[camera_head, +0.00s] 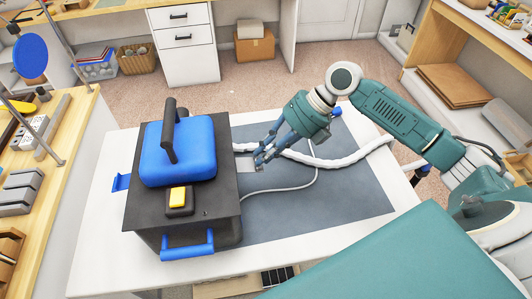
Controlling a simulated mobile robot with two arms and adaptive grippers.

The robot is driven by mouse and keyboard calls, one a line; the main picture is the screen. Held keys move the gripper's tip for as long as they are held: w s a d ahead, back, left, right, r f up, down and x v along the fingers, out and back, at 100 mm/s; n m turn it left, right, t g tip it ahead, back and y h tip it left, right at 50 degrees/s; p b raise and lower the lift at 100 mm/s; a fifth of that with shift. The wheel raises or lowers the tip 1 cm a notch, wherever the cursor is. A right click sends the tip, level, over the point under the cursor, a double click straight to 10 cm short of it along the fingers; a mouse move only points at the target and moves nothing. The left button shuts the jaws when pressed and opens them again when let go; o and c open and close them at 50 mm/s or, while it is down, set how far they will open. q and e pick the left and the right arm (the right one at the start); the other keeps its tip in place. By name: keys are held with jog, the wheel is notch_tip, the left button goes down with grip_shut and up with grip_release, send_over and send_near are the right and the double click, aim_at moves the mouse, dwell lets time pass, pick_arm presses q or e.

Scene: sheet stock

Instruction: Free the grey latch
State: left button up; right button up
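A dark grey box (140,215) with a blue lid (175,165) stands on the white table. The lid carries an upright black handle (169,130). A small light grey piece (246,165) shows at the box's right side; I cannot tell for sure whether it is the grey latch. My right gripper (260,155) reaches in from the right, with its fingertips beside this piece. I cannot tell whether the fingers touch it or how far they are closed. My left gripper is not in view.
A yellow switch (178,197) sits on the box front, above a blue handle (187,246). A white hose (345,160) and a thin cable cross the grey mat (340,205) right of the box. The mat's right part is otherwise clear. A wooden bench (70,150) stands at left.

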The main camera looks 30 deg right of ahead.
jog(key=v, duration=1.2)
jog(key=shift+f, duration=0.1)
